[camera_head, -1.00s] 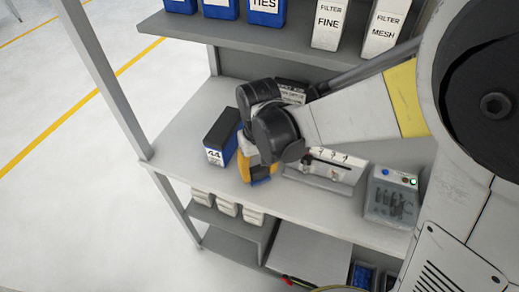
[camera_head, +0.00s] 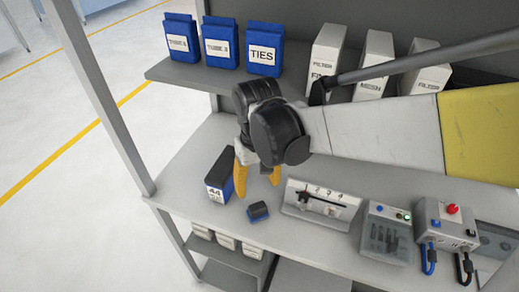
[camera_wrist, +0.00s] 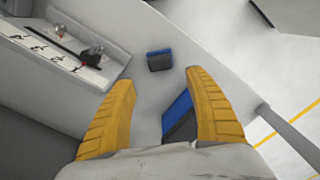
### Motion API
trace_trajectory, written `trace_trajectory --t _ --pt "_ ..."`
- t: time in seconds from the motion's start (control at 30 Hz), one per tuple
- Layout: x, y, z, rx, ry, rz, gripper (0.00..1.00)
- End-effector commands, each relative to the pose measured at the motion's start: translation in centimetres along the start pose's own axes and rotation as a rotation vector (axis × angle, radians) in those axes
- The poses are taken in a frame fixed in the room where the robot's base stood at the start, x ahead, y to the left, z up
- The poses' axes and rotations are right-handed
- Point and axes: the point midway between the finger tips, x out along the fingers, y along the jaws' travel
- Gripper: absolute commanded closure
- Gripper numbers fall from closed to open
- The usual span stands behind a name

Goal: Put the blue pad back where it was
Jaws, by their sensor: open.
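The blue pad (camera_head: 258,212), a small block with a dark top and blue sides, lies on the grey bench near its front edge. It also shows in the wrist view (camera_wrist: 159,60), just beyond the fingertips. My gripper (camera_head: 257,186) has two yellow fingers spread apart with nothing between them. It is behind the pad in the head view and apart from it. In the wrist view, my gripper (camera_wrist: 158,78) is open with the pad ahead of the gap.
A blue-and-black box marked 44 (camera_head: 219,176) stands close left of my fingers. A white panel with numbered slots (camera_head: 318,200) is to the right, then a grey box with buttons (camera_head: 387,232). Above is a shelf with blue bins (camera_head: 221,44) and white filter boxes.

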Motion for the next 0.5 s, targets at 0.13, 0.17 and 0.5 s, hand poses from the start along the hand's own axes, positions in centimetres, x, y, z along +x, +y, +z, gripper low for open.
trace_trajectory --t 0.13,0.17,0.5 --pt "-1.0 0.0 0.0 0.000 0.000 0.000 0.37" --pt "-1.0 0.0 0.0 0.000 0.000 0.000 0.37" --pt "-5.1 6.5 4.5 0.146 0.189 0.010 0.37"
